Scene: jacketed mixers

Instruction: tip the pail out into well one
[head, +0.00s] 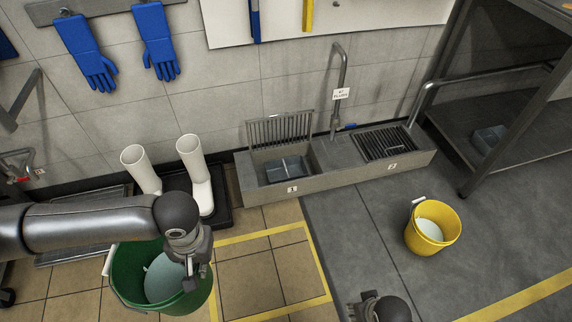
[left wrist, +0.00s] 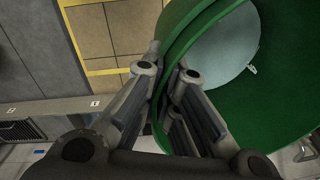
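A green pail (head: 122,282) with pale grey-blue liquid in it is at the lower left of the head view. Its wall also shows in the left wrist view (left wrist: 285,110). My left gripper (head: 190,280) is at the pail's right rim; in the wrist view its fingers (left wrist: 167,75) lie on either side of the wall, closed on it. I cannot tell whether the pail touches the floor. Well one (head: 268,180), labelled 1, is an open basin by the wall with its grate (head: 280,130) raised behind it. My right gripper (head: 362,306) is at the bottom edge, mostly cut off.
Well two (head: 410,152), right of well one, is covered by a grate. A yellow pail (head: 414,242) with pale liquid stands on the grey floor. White boots (head: 198,180) stand on a dark tray left of the basin. A steel table (head: 480,140) is at right. The yellow-marked floor before well one is clear.

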